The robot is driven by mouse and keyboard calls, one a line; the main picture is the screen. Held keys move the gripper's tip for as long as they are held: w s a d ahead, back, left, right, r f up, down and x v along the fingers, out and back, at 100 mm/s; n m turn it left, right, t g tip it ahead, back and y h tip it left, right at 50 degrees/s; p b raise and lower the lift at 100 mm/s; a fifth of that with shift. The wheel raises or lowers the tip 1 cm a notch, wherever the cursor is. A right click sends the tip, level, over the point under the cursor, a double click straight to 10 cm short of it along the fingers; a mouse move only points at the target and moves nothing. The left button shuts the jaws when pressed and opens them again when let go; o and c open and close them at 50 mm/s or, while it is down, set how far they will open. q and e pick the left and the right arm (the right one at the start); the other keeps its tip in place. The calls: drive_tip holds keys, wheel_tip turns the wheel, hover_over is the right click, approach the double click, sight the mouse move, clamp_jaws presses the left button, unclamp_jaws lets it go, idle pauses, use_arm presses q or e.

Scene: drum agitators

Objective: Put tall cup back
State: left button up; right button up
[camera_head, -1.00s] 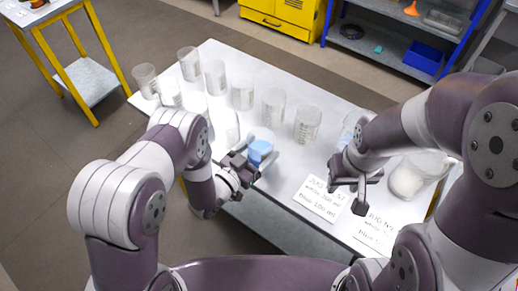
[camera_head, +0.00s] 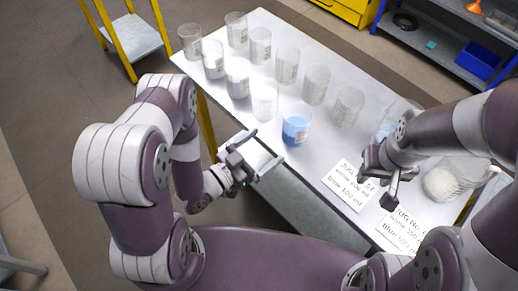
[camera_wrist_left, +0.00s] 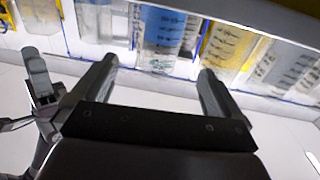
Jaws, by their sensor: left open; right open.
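A clear cup with blue liquid (camera_head: 296,127) stands upright near the front edge of the white table; it also shows ahead of the fingers in the left wrist view (camera_wrist_left: 164,38). Which cup is the tall cup I cannot tell for sure. My left gripper (camera_head: 262,156) is open and empty, just off the table's front edge, apart from the blue cup and to its lower left; its fingers also show in the left wrist view (camera_wrist_left: 157,78). My right gripper (camera_head: 380,190) is open, with nothing visible in it, above the table near the paper cards.
Several clear graduated cups stand in rows behind and left of the blue cup, such as one at the far left (camera_head: 190,43). A jug with white contents (camera_head: 441,184) stands right. Two written cards (camera_head: 350,185) lie at the front. A blue bin (camera_head: 478,60) sits on a shelf.

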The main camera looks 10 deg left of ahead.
use_arm(q)
drive_tip(key=w+a+f+g+y, duration=0.1)
drive_tip(key=w+a+g+y, duration=0.25)
drive_tip(key=w+y, duration=0.2)
drive_tip(key=a+r+n+g+y, duration=0.3)
drive_tip(key=a+y, duration=0.1)
drive_tip(key=a, duration=0.2)
drive_tip(key=s+a+r+n+g+y, duration=0.1)
drive_tip(key=s+r+n+g, duration=0.3)
drive_tip(key=s, duration=0.8)
wheel_tip(320, 180, up, 2)
drive_tip(key=shift+s+r+n+g+y, duration=0.2)
drive_tip(key=shift+n+g+y, duration=0.3)
drive_tip(key=shift+g, duration=0.45)
drive_tip(key=shift+a, duration=0.1)
